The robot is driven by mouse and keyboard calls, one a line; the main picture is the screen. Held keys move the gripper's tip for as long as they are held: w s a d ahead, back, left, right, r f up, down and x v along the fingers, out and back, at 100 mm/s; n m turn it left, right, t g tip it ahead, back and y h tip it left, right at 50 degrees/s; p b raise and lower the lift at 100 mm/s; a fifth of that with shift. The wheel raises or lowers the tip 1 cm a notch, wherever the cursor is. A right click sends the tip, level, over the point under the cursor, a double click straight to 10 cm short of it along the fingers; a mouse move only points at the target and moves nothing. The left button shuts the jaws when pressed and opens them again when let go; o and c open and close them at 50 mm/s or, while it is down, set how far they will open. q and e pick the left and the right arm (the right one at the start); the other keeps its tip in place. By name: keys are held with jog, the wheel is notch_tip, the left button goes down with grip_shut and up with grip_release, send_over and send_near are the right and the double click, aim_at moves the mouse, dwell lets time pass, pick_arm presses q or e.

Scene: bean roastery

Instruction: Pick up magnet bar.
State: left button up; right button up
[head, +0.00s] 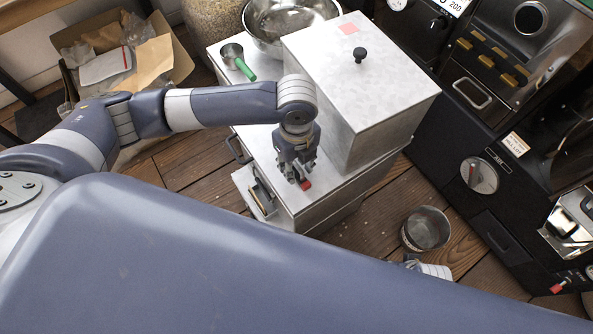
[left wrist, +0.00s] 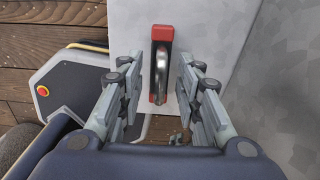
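The magnet bar (left wrist: 161,33) is a red bar with a silver handle, lying on the pale metal top of the cabinet near its edge. In the head view only a red end of the bar (head: 305,185) shows below my left gripper (head: 295,174). In the left wrist view my left gripper (left wrist: 162,72) is open, with one finger on each side of the handle. No firm hold on it shows. Of my right arm, only a small part (head: 433,270) shows past my body at the lower right; its fingers are not clear.
A large lidded metal box (head: 345,95) stands close to the right of my left gripper. A green-handled scoop (head: 233,56) and a steel bowl (head: 275,20) are behind. A metal pail (head: 427,229) stands at the lower right, near the black roaster (head: 455,160).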

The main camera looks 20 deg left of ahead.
pick_arm(q)
grip_shut()
dwell(0.5)
